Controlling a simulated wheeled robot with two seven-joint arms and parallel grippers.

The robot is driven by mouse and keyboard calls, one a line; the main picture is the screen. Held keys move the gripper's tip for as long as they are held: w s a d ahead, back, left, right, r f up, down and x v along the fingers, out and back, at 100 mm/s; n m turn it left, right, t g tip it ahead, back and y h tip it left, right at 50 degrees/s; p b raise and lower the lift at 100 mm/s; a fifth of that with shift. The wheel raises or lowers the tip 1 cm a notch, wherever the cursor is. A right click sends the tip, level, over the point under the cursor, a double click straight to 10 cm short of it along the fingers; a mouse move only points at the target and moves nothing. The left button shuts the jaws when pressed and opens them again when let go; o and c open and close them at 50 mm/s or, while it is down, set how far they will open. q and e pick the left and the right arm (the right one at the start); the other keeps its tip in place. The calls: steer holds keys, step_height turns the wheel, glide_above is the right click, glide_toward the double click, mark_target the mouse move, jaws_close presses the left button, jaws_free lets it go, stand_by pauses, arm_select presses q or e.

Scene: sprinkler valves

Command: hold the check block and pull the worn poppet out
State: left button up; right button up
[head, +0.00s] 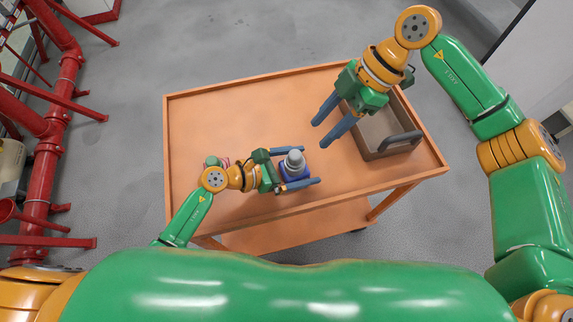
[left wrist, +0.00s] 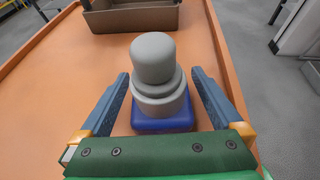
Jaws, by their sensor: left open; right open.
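The check block (head: 297,172) is a blue base on the orange cart top, and its blue base also shows in the left wrist view (left wrist: 163,122). The grey poppet (head: 294,160) stands upright on the block; its rounded head (left wrist: 153,58) shows in the left wrist view. My left gripper (head: 312,166) is open, with one finger on each side of the block and a visible gap to the grey part. My right gripper (head: 319,134) is open and empty, above the cart beyond the block, between it and the brown bin.
A brown open bin (head: 372,148) with a dark handle stands at the right of the cart (head: 220,110). A pink and green object (head: 213,161) lies partly hidden behind my left arm. Red pipes (head: 50,150) stand left of the cart. The cart's far left is clear.

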arm_select(q)
steer(key=shift+x, duration=0.95)
steer(key=shift+a+r, duration=0.1)
steer(key=shift+c, duration=0.4)
jaws_close()
steer(key=c, duration=0.6)
jaws_free()
steer(key=c, duration=0.7)
steer(key=shift+c, duration=0.2)
